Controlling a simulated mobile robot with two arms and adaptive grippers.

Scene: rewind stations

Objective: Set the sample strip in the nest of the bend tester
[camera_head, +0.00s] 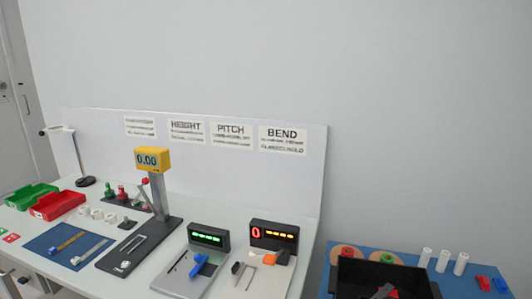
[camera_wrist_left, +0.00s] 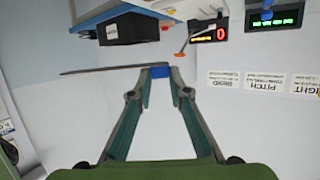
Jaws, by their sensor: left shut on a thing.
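In the left wrist view, my left gripper (camera_wrist_left: 160,72) is shut on a small blue block (camera_wrist_left: 160,72). A thin dark strip (camera_wrist_left: 100,70) runs left from that block; it looks like the sample strip, held by its blue end. The bend tester (camera_head: 273,236) stands at the right end of the bench, with a red 0 and orange bars on its display, an orange part and a pale base plate. It also shows upside down beyond the gripper in the left wrist view (camera_wrist_left: 208,31). Its nest is too small to make out. My right gripper is not in view.
The pitch station (camera_head: 208,238), with a blue part, stands left of the tester. A height stand (camera_head: 155,190) and a blue mat (camera_head: 45,262) with two strips are further left. A black bin (camera_head: 350,272) and white cylinders (camera_head: 443,261) are at the right.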

